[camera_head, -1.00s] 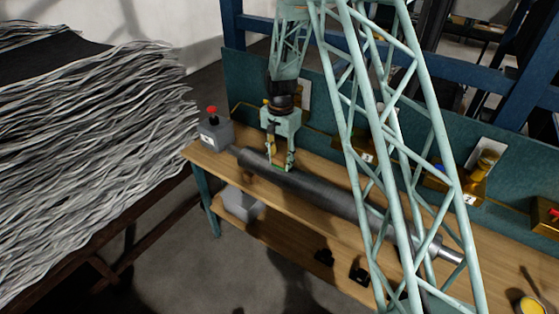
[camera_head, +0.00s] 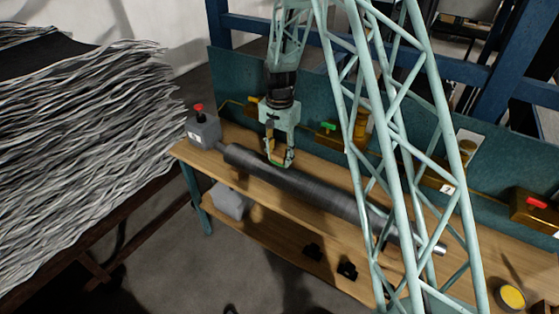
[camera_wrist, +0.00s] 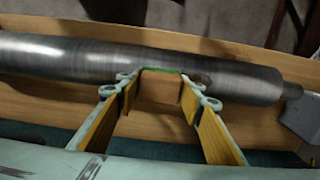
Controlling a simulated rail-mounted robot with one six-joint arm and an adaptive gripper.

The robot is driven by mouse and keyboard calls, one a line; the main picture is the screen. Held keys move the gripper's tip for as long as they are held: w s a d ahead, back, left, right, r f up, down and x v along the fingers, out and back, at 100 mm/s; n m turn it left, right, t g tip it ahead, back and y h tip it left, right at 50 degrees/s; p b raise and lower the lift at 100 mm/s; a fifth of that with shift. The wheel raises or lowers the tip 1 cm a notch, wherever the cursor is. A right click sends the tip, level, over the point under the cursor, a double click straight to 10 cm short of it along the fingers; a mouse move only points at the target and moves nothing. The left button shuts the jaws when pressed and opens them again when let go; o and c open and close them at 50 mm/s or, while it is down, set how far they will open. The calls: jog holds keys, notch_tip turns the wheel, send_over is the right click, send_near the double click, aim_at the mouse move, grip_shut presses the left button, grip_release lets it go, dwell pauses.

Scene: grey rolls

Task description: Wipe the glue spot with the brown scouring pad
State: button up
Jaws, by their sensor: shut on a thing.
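My gripper (camera_head: 279,158) is low over the left part of the grey roll (camera_head: 318,194), which lies along the bench. It is shut on the brown scouring pad (camera_wrist: 160,88), a block with a green strip along its far edge, held between the two fingertips (camera_wrist: 165,92). In the wrist view the pad's green edge overlaps the grey roll (camera_wrist: 70,58); I cannot tell whether they touch. A small brownish dark patch (camera_wrist: 201,78) shows on the roll beside the right fingertip. I cannot tell whether it is the glue spot.
A grey box with a red button (camera_head: 203,130) stands at the bench's left end. Brass fittings with coloured handles (camera_head: 535,207) line the teal back panel. A yellow-topped tin (camera_head: 511,297) is at lower right. A grey box (camera_head: 229,200) sits on the lower shelf.

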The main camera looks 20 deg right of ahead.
aim_at(280, 153)
jog(key=shift+w+r, duration=0.1)
jog(key=shift+r, duration=0.75)
jog(key=shift+r+p, duration=0.85)
jog(key=shift+r, duration=0.95)
jog(key=shift+f, duration=0.2)
